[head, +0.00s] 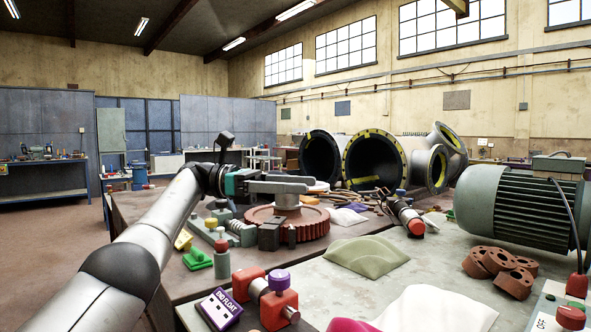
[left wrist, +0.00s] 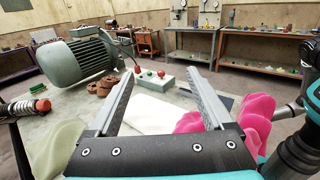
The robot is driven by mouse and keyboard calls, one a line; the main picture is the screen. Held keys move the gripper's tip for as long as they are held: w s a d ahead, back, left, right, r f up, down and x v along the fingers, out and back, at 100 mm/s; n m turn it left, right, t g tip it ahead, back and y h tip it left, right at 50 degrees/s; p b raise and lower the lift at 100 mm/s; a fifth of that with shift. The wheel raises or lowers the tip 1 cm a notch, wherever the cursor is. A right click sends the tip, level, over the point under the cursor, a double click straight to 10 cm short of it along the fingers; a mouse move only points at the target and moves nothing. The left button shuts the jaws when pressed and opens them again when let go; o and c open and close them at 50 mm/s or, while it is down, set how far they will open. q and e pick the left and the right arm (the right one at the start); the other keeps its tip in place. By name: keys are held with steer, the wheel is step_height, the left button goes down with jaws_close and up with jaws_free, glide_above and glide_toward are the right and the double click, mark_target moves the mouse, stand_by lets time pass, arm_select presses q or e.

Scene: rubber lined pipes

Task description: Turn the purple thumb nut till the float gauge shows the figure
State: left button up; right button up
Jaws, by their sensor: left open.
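The purple thumb nut (head: 278,280) sits on a red-orange block fixture (head: 277,305) at the bottom of the head view. Beside it on the left is a purple gauge block marked END FLOAT (head: 219,309); its reading is too small to make out. My left gripper (head: 312,184) is open and empty, above and beyond the nut, over the red gear wheel. In the left wrist view the two fingers (left wrist: 162,76) are wide apart with nothing between them. The nut does not show there. My right gripper is not in view.
A red gear wheel (head: 312,222), a green motor (head: 520,207), brown ring parts (head: 497,268) and a green bag (head: 366,256) crowd the bench. Large lined pipes (head: 375,160) stand behind.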

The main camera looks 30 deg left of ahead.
mark_target(284, 271)
arm_select(q)
steer(key=shift+r, duration=0.65)
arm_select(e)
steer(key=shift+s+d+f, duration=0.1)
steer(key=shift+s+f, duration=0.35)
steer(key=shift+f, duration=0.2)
